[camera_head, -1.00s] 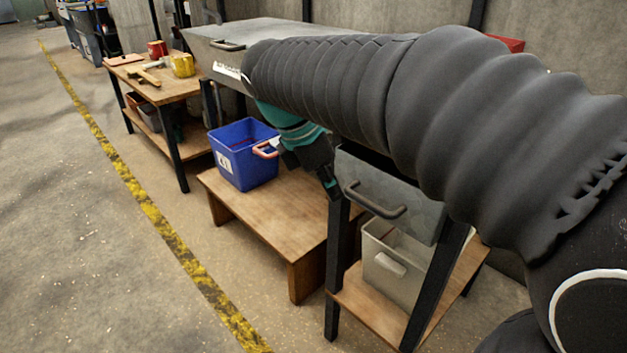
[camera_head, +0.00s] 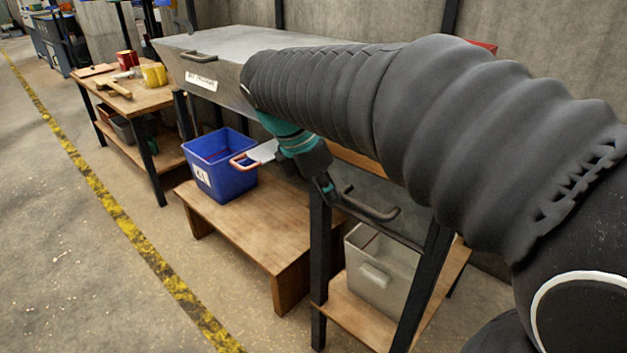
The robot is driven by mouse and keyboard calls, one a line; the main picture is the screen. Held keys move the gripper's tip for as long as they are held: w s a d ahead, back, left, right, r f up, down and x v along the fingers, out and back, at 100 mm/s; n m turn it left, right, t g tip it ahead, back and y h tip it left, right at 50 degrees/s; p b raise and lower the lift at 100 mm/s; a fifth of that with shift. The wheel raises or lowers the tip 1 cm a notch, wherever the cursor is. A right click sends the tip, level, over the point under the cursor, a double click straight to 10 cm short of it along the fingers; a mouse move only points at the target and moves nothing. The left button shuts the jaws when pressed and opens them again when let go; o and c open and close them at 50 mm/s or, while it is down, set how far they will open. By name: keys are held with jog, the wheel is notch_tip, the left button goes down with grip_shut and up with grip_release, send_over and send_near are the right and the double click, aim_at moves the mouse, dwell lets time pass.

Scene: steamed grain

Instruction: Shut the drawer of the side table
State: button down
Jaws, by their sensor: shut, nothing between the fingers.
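The side table (camera_head: 318,250) has black legs and a wooden top, most of which is hidden behind my arm. Its grey drawer front (camera_head: 393,197) has a dark bar handle (camera_head: 369,207) and sits under the top, looking about level with the frame. My arm hides its right part, so I cannot tell whether a small gap is left. My gripper (camera_head: 328,190) is shut and empty, pointing down at the drawer's left end, left of the handle. I cannot tell whether it touches the front.
A grey bin (camera_head: 377,278) stands on the side table's lower shelf. A long grey metal chest (camera_head: 222,68) is behind. The floor at left is clear.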

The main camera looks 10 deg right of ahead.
jog(key=shift+d, duration=0.15)
jog(key=s+a+r+p, duration=0.1)
jog(key=a+r, duration=0.7)
jog(key=r, duration=0.1)
notch_tip(320, 180, down, 9)
jog(key=s+a+m+t+y, duration=0.2)
jog(key=m+y, duration=0.1)
jog(key=m, duration=0.7)
jog(key=s+d+f+m+t+y, duration=0.1)
jog(key=s+d+f+m, duration=0.4)
jog(key=s+d+m, duration=0.5)
jog(key=shift+s+d+f+t+y, duration=0.3)
jog(key=shift+s+d+f+t, duration=0.1)
jog(key=shift+s+d+t, duration=0.5)
